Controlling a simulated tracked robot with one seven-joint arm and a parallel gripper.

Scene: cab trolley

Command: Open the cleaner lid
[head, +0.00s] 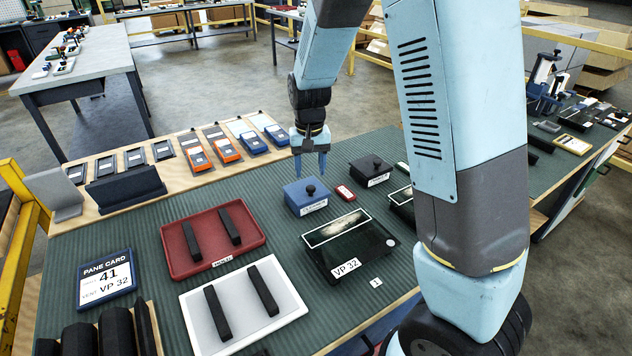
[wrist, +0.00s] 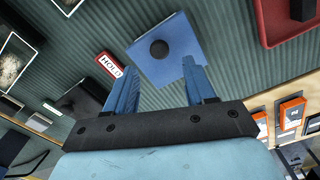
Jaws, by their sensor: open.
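A blue square box (head: 300,203) with a flat lid and a round black knob (head: 310,189) stands on the green ribbed mat. It has a small white label on its front, too small to read surely. In the wrist view its blue lid (wrist: 180,35) and knob (wrist: 159,48) lie just beyond my fingertips. The lid sits closed on the box. My gripper (head: 310,172) is open and empty, pointing down above the box; it also shows in the wrist view (wrist: 161,68). The fingers appear apart from the knob. A black knobbed box (head: 360,171) stands to the right.
A red HOLD tag (head: 345,192) lies between the two boxes. A red tray (head: 180,262) and a white tray (head: 200,328) hold dark bars. A dark VP 32 pane (head: 362,258) lies in front. Handheld meters (head: 226,150) line the back-left shelf.

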